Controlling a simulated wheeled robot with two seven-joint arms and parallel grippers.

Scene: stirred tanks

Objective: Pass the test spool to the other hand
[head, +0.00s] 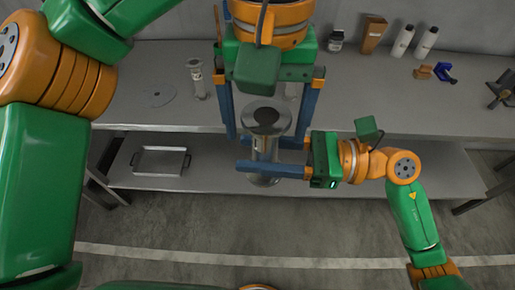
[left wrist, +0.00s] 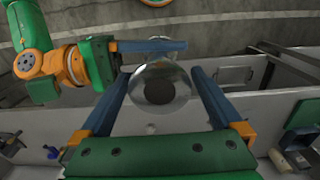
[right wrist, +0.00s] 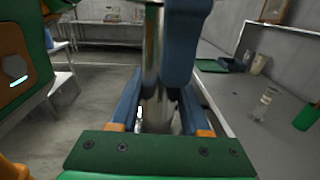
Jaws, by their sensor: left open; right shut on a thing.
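The test spool (head: 266,119) is a shiny metal tube with a round flange and a dark centre, held upright in front of the bench. My right gripper (head: 262,158) comes in from the right and is shut on its tube, below the top flange. The tube also stands between its fingers in the right wrist view (right wrist: 154,70). My left gripper (head: 267,137) reaches in from above, open, with one blue finger on each side of the spool. In the left wrist view the flange (left wrist: 158,88) lies between the spread fingers, with gaps on both sides. The spool's lower end is partly hidden.
A metal tray (head: 160,161) lies on the lower shelf. The floor in front is clear.

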